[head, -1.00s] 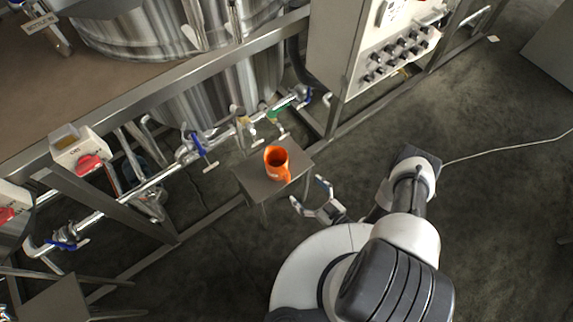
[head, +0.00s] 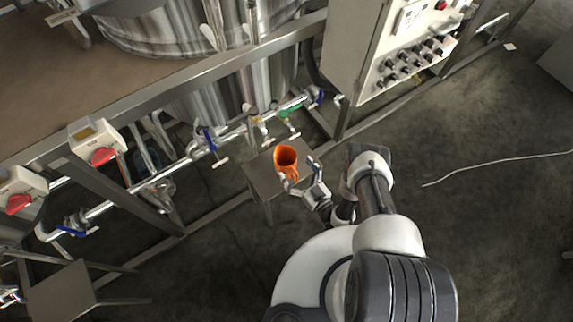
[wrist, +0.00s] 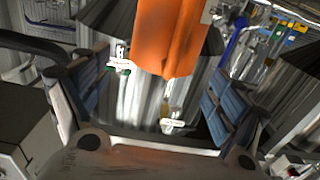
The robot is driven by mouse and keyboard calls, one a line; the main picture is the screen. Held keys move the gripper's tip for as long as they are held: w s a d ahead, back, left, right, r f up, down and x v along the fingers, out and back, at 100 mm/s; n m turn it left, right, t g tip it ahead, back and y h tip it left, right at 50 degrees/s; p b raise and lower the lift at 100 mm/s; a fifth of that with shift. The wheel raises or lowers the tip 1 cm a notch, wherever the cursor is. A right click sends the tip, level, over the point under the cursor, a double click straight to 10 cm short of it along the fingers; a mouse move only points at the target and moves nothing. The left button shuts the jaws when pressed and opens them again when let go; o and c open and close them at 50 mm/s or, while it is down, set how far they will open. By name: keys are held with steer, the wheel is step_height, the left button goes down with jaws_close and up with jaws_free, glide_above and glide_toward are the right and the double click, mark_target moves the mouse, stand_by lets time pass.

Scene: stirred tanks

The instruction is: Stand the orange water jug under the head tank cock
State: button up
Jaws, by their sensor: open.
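The orange water jug (head: 286,161) stands upright on a small grey stand (head: 262,186) beside the pipe run. My gripper (head: 299,172) is open at the jug's near side, with its two fingers spread toward it. In the wrist view the jug (wrist: 170,38) shows at the upper middle, beyond and between the open fingers (wrist: 158,92); I cannot tell whether they touch it. Cocks with a blue handle (head: 209,140) and a green handle (head: 283,114) sit on the pipes near the stand. I cannot tell which is the head tank cock.
A steel tank (head: 205,95) stands behind a metal frame rail. A control cabinet (head: 385,50) is at the upper right. Switch boxes with red knobs (head: 103,155) are at left. Another grey stand (head: 62,290) is at lower left.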

steer(key=x, duration=0.6)
steer(key=shift+a, duration=0.25)
steer(key=shift+c, duration=0.2)
steer(key=shift+r, duration=0.1)
steer(key=c, duration=1.6)
